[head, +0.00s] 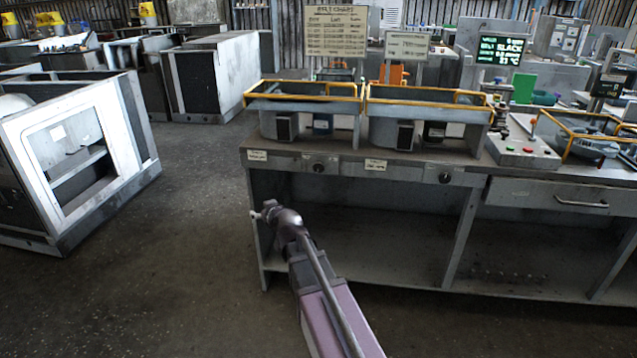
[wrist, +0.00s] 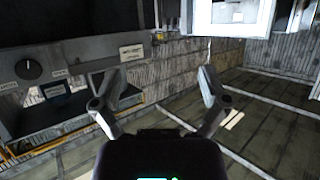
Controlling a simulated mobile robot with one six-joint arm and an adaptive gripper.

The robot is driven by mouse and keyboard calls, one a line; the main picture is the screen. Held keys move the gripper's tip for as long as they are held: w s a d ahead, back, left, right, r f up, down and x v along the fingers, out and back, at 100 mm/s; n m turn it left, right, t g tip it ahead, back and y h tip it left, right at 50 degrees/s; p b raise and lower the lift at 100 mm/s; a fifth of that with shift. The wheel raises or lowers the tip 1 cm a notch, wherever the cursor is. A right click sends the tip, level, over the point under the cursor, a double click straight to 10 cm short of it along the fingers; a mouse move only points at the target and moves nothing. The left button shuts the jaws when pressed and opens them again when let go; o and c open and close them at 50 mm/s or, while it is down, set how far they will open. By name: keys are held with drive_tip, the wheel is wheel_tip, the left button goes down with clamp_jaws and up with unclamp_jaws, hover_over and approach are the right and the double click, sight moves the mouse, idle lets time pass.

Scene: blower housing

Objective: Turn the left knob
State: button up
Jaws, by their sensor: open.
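The left knob (head: 318,168) is a dark round knob on the bench's front strip, below the left tray unit. A second knob (head: 444,177) sits farther right on the same strip. My gripper (head: 265,211) is in front of the bench's left end, lower than the left knob and to its left, apart from it. In the wrist view my gripper (wrist: 152,86) has its two fingers spread with nothing between them. A dark knob (wrist: 28,69) shows at the left edge of that view, beyond the left finger; it appears to be the left knob.
White labels (head: 257,155) are on the front strip, one also in the wrist view (wrist: 132,52). Yellow-railed trays (head: 304,97) stand on the bench, with a button panel (head: 522,146) to the right. Open floor (head: 190,240) lies left of the bench, before a white cabinet (head: 75,150).

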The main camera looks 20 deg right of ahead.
drive_tip(key=w+d+f+m+t+h+b, duration=0.25)
drive_tip(key=w+d+t+h+b, duration=0.25)
drive_tip(key=d+b, duration=0.35)
drive_tip(key=m+h+b, duration=0.6)
drive_tip(key=h+b, duration=0.3)
approach(318, 170)
drive_tip(key=v, duration=0.3)
drive_tip(key=shift+s+a+f, duration=0.1)
drive_tip(key=p+x, duration=0.5)
drive_tip(key=x, duration=0.8)
drive_tip(key=shift+w+d+p, duration=0.25)
drive_tip(key=shift+p, duration=0.1)
drive_tip(key=c, duration=1.1)
